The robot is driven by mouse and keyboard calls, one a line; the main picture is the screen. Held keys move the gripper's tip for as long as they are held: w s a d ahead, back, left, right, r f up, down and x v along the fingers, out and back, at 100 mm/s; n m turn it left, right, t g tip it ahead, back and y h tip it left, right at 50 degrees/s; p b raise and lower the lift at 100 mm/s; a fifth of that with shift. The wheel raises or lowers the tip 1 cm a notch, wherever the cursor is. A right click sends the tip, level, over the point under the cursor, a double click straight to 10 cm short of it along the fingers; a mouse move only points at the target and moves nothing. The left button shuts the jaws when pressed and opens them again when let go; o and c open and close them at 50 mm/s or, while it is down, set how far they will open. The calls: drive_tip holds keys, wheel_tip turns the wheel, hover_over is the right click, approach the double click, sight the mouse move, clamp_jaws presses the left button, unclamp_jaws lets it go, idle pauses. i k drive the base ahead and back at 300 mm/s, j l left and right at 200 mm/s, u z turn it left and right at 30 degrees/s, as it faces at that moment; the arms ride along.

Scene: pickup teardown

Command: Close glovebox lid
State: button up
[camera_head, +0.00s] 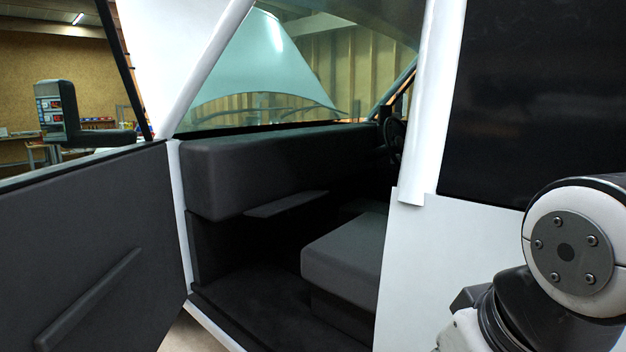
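The glovebox lid (287,204) is a thin dark flap under the dashboard (270,170) of the pickup cab. It sticks out toward the seat, roughly level, so it stands open. The glovebox opening behind it is too dark to make out. Part of my arm shows at the bottom right, outside the cab and well apart from the lid. My gripper is not in the picture, so its state does not show.
The passenger door (90,255) stands open on the left, with an armrest bar and a mirror (70,115). A dark seat (347,255) is inside, behind the white pillar (440,100). The footwell floor (270,305) looks clear. A steering wheel (394,135) is at the far side.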

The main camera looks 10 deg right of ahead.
sight(287, 203)
drive_tip(key=z, duration=0.25)
drive_tip(key=i+j+u, duration=0.1)
drive_tip(key=i+j, duration=0.15)
drive_tip(key=i, duration=0.25)
drive_tip(key=i+j, duration=0.2)
drive_tip(key=i, duration=0.25)
drive_tip(key=i+j, duration=0.35)
drive_tip(key=i+j+u, duration=0.15)
drive_tip(key=i+j, duration=0.15)
drive_tip(key=i, duration=0.25)
drive_tip(key=i+j, duration=0.25)
drive_tip(key=i, duration=0.2)
drive_tip(key=j+u, duration=0.05)
